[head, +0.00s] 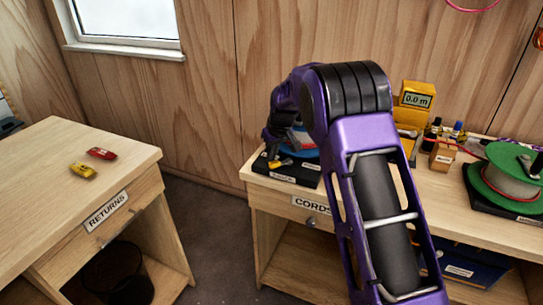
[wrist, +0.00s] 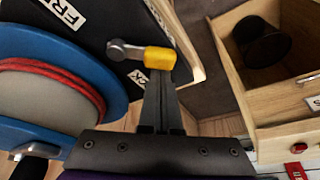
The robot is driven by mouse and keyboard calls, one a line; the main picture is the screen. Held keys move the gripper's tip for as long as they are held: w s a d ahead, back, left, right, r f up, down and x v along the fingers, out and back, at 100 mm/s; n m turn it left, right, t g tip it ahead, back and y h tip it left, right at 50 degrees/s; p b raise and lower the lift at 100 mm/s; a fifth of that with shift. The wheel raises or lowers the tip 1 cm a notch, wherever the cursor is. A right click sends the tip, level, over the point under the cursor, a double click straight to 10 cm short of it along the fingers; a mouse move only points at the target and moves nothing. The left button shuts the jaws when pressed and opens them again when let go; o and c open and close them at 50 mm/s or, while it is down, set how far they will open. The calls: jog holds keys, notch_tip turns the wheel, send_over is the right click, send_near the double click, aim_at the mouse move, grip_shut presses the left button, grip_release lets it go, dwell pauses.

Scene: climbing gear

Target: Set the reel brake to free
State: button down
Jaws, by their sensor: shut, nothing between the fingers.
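The reel (wrist: 50,85) in the wrist view has a blue flange and red cord, and sits on a black base (wrist: 90,30). The brake lever has a grey pivot and a yellow grip (wrist: 160,58).
A bench marked CORDS (head: 312,205) holds a green reel (head: 505,175), a yellow meter reading 0.0 m (head: 416,97) and small bottles. The RETURNS table (head: 50,155) at left holds a red (head: 102,153) and a yellow item (head: 82,170). Floor shows between them.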

aim_at(274, 168)
jog(key=shift+s+d, duration=0.1)
jog(key=n, duration=0.1)
jog(key=s+n, duration=0.1)
jog(key=n+y+b, duration=0.1)
jog(key=shift+s+d+f+n+g, duration=0.1)
jog(key=shift+s+d+n+g, duration=0.2)
jog(key=shift+g, duration=0.1)
jog(key=n, duration=0.1)
jog(key=s+d+n+g, duration=0.1)
jog(key=n, duration=0.1)
jog(key=shift+s+n+y, duration=0.1)
jog(key=shift+n+y, duration=0.2)
jog(key=d+n, duration=0.1)
jog(key=n, duration=0.1)
jog(key=s+d+n+g+p, duration=0.1)
jog(key=n, duration=0.1)
jog(key=shift+n, duration=0.3)
jog(key=shift+s+d+n+g+p, duration=0.1)
jog(key=shift+d+n+g+p, duration=0.2)
jog(key=shift+n, duration=0.3)
jog(key=shift+s+d+n+g+p, duration=0.1)
jog(key=shift+d+n+g+p, duration=0.15)
jog(key=shift+n, duration=0.35)
jog(key=shift+a, duration=0.1)
jog(key=shift+w, duration=0.2)
jog(key=shift+w+p, duration=0.5)
jog(key=shift+w, duration=0.1)
